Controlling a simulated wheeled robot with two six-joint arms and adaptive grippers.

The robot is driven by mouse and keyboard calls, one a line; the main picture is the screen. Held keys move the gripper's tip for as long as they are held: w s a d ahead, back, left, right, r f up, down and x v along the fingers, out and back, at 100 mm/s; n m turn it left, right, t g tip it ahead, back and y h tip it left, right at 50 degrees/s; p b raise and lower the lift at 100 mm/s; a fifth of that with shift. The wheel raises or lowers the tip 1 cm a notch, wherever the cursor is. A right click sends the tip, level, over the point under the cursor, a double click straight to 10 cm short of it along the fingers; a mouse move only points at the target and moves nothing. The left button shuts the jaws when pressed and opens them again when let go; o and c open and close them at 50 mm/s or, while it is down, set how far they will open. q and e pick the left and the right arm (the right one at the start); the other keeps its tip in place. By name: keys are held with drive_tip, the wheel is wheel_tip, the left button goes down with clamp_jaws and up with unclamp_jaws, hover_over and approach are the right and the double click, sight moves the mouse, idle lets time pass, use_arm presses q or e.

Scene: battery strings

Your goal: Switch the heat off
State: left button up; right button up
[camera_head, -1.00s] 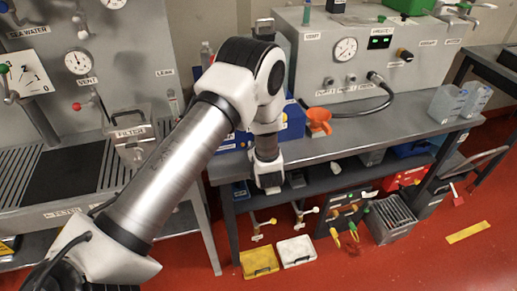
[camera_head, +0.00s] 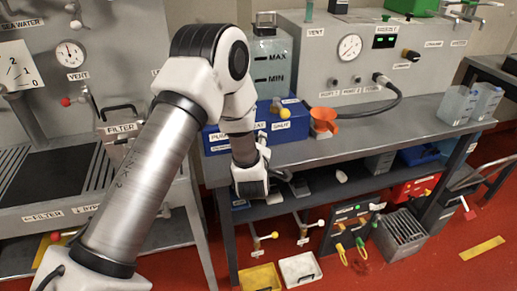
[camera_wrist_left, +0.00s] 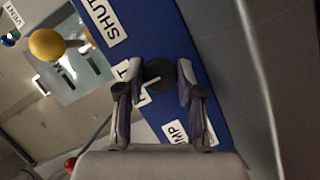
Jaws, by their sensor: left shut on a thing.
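The blue box (camera_head: 222,145) stands on the grey bench, partly hidden by my left arm. Its labelled front shows in the left wrist view (camera_wrist_left: 168,25). A dark round knob (camera_wrist_left: 160,73) with a pale pointer line sits on that front. The fingers of my left gripper (camera_wrist_left: 158,82) are on either side of the knob and shut on it. A label beside the knob is partly covered; only its last letter, T, reads clearly. In the head view the fingers are mostly hidden by my wrist. My right gripper is not in view.
A yellow ball handle (camera_wrist_left: 46,45) sticks out near the SHUT label. A clear tank (camera_head: 270,65) stands on the box. Yellow (camera_head: 260,278) and white trays (camera_head: 300,268) lie on the floor below.

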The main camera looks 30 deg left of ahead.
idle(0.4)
use_arm(q)
drive_tip(key=o, duration=1.1)
drive_tip(key=shift+o, duration=0.2)
drive_tip(key=v, duration=1.2)
drive_tip(key=shift+f, duration=0.1)
